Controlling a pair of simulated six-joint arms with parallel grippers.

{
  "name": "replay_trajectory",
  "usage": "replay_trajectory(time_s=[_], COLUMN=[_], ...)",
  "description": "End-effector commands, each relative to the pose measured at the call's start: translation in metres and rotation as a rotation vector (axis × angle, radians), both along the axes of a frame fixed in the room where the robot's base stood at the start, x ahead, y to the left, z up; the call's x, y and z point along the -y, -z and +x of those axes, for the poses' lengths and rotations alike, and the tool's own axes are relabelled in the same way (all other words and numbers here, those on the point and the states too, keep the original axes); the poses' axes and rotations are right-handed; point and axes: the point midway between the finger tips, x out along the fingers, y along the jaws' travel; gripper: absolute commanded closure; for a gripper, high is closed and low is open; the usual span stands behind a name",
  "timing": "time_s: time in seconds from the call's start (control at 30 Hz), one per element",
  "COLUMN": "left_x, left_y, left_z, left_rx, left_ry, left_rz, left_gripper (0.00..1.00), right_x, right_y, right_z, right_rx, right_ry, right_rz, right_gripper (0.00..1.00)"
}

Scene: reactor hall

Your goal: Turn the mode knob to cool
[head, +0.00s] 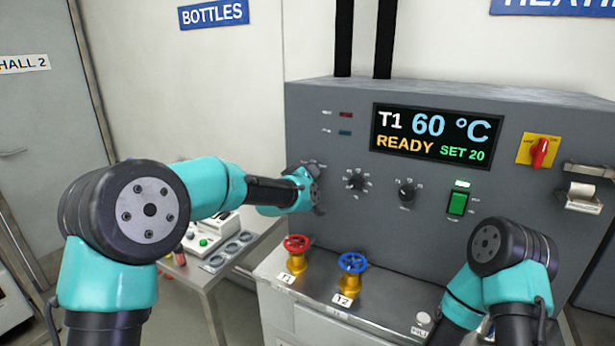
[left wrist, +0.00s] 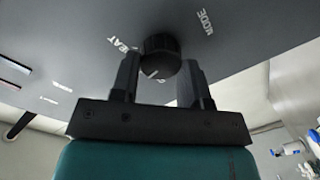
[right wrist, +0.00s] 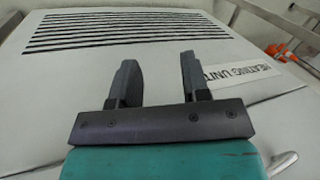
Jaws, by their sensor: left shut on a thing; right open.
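The dark round mode knob (left wrist: 160,55) sits on the grey panel, with the printed words MODE and HEAT near it in the left wrist view. Its white pointer line faces down toward my gripper's palm in that view. My left gripper (left wrist: 162,85) is shut on the knob, one finger on each side. In the head view my left gripper (head: 312,190) is at the panel's left end and hides the knob. My right gripper (right wrist: 157,82) is open and empty, above a pale surface with black slots and a HEATING UNIT label.
The panel (head: 320,105) carries a display (head: 437,136) reading T1 60 °C, READY, SET 20. Two more knobs (head: 356,183) (head: 407,192), a lit green switch (head: 457,203) and a red rotary switch (head: 540,152) are to the right. Red (head: 297,243) and blue (head: 352,262) valves stand below.

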Motion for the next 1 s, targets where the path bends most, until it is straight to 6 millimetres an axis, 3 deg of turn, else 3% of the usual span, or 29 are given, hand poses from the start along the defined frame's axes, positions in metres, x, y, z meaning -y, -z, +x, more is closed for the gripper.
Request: replay_trajectory(time_s=[0.6, 1.0], left_x=[-0.002, -0.0022], left_y=[0.0019, 0.0023], left_z=[0.0008, 0.001], left_rx=[-0.26, -0.332], left_ry=[-0.001, -0.001], left_rz=[-0.489, -0.628], left_gripper=[0.82, 0.82], right_x=[0.0, 0.0], right_y=[0.0, 0.0], right_z=[0.0, 0.0], right_rx=[0.0, 0.0], right_ry=[0.0, 0.0], right_rz=[0.0, 0.0], right_gripper=[0.57, 0.57])
